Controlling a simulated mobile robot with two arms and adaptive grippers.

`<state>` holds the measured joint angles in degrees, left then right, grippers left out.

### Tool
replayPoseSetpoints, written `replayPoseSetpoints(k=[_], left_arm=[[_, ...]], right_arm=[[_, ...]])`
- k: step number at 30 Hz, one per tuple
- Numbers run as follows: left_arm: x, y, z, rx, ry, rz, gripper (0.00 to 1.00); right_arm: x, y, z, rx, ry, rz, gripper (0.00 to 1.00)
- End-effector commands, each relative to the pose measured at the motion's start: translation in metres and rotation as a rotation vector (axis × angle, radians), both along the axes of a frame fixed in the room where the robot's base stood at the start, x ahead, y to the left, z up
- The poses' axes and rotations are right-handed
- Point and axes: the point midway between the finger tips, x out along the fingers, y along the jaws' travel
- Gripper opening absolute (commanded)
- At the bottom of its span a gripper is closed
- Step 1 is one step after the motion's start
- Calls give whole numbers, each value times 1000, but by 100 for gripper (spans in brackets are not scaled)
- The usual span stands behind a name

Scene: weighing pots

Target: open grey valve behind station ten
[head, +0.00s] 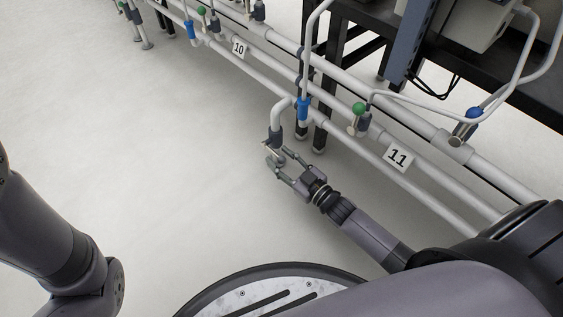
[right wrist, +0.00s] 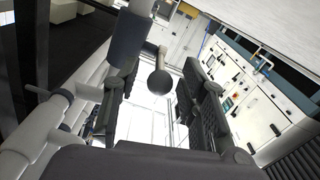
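A grey valve (head: 275,137) hangs at the lower end of a short bent white pipe, on the floor side of the pipe run between the signs 10 (head: 239,48) and 11 (head: 397,157). In the right wrist view its dark grey body (right wrist: 126,40) is at the top, and its lever ends in a dark round knob (right wrist: 160,82). My right gripper (head: 274,168) is just below the valve. It also shows in the right wrist view (right wrist: 157,102), open, with the knob between its fingers. Contact cannot be told. Only part of my left arm shows; its gripper is out of view.
A blue valve (head: 303,108) sits on the pipe behind the grey one. A green knob (head: 358,108) and another blue knob (head: 473,113) are to the right. Parallel white pipes and a dark rack (head: 356,17) block the far side. The floor (head: 130,130) at left is clear.

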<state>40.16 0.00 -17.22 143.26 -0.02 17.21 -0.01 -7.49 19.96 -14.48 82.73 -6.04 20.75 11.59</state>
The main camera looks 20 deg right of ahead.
Motion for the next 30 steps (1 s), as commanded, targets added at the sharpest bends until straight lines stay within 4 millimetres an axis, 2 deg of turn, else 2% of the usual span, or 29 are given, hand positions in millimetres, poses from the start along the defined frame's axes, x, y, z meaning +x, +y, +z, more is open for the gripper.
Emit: replayPoseSetpoints(k=[8,25,30], left_arm=[[0,0,-1,0,0,0,40],[0,0,-1,0,0,0,40],[0,0,-1,0,1,0,40]], right_arm=[[2,1,1,0,-1,0,38],[1,1,0,0,-1,1,1],[1,1,0,0,0,1,0]])
